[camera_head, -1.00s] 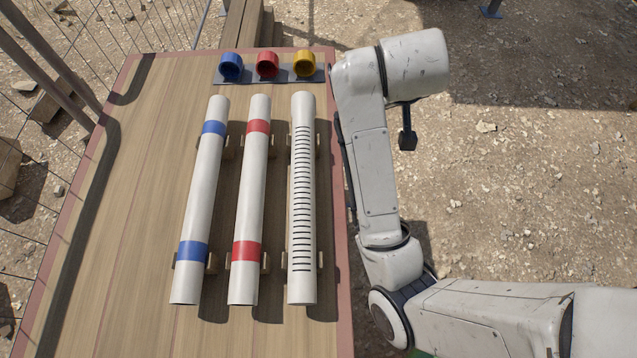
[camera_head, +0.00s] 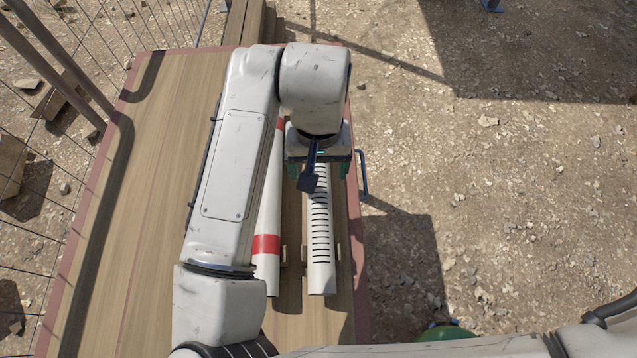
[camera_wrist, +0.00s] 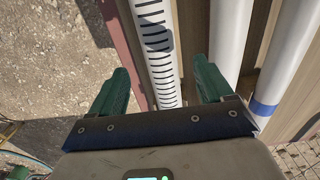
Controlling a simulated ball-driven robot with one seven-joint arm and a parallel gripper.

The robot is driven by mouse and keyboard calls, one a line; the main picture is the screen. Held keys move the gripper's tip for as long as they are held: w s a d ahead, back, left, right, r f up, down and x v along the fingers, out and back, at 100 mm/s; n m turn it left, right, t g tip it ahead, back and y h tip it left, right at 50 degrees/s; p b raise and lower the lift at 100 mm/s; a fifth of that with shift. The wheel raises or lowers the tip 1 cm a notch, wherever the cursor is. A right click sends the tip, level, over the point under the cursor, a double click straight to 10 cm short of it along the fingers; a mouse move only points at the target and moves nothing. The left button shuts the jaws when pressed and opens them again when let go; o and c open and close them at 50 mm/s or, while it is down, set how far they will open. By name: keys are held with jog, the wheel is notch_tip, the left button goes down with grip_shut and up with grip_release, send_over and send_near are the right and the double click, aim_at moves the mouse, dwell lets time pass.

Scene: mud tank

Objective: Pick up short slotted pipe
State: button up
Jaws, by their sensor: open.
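The slotted pipe (camera_head: 320,240) is white with a row of dark slots and lies lengthwise on the right side of the wooden table. In the wrist view, the slotted pipe (camera_wrist: 157,45) runs between the two green fingers of my gripper (camera_wrist: 163,88), which are open and apart from it on both sides. In the head view my gripper (camera_head: 318,172) is over the pipe's middle to far part. My arm and gripper hide the pipe's far end. I cannot tell the height of the fingers above the pipe.
A red-banded white pipe (camera_head: 267,225) lies close to the left, partly hidden by my arm. A blue-banded pipe (camera_wrist: 282,70) lies beyond it in the wrist view. Wooden supports hold the pipes. The table's left part (camera_head: 130,230) is clear. A wire fence stands left.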

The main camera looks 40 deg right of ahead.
aim_at(319, 182)
jog(key=shift+d+f+p, duration=0.1)
jog(key=shift+f+p, duration=0.25)
jog(key=shift+f, duration=3.6)
jog(key=shift+c, duration=0.5)
jog(key=c, duration=1.2)
